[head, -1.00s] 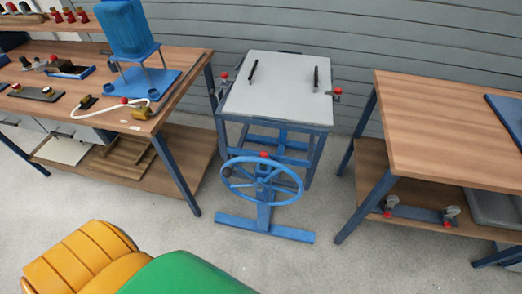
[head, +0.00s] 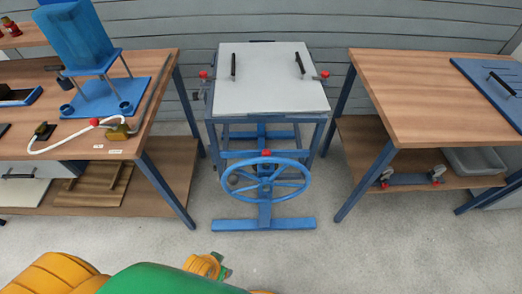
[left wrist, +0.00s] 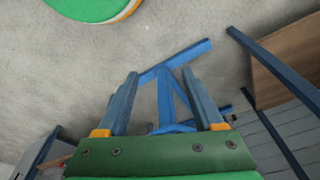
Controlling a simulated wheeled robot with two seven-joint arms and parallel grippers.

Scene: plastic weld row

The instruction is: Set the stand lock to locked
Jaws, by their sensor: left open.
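A blue handwheel (head: 290,190) stands upright on a blue floor stand (head: 264,212) in front of a grey-topped table, in the middle of the head view. A red knob (head: 266,153) sits at the wheel's top; I cannot tell whether it is the stand lock or how it is set. In the left wrist view my left gripper (left wrist: 160,73) is open and empty. The stand's blue base (left wrist: 185,53) shows beyond its fingertips, apart from them. The left fingers are not clearly visible in the head view. My right gripper is not in view.
The grey-topped table (head: 270,85) has two black handles and red-knobbed clamps at its sides. Wooden benches stand left (head: 150,90) and right (head: 410,100), with blue legs near the stand. The concrete floor in front of the stand is clear.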

